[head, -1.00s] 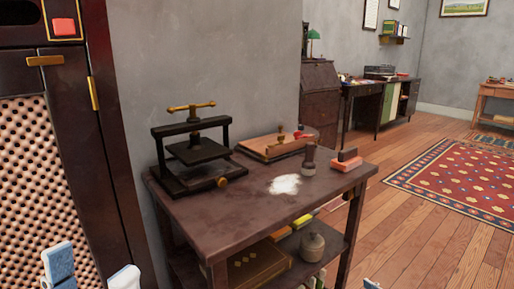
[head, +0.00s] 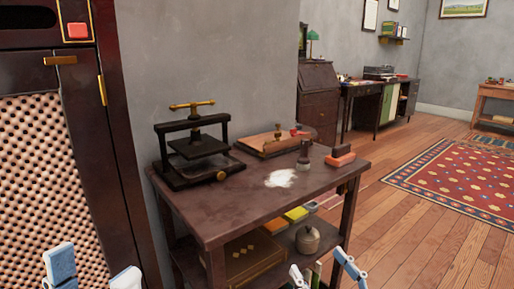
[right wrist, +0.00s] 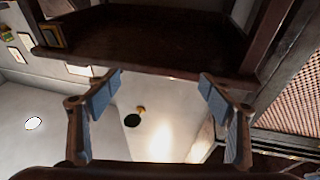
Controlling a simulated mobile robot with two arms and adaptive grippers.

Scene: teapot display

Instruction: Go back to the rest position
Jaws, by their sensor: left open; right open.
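My left gripper (head: 92,272) shows at the bottom left of the head view, its two pale-blue and white fingertips apart with nothing between them. It is in front of the dark cabinet with the perforated panel. My right gripper (head: 324,274) shows at the bottom centre, in front of the table's lower shelf, with its fingertips apart. In the right wrist view the right gripper (right wrist: 158,92) is open and empty, its blue pads well apart. Most of both arms is out of view.
The cabinet (head: 45,170) is at left. Open floor lies right.

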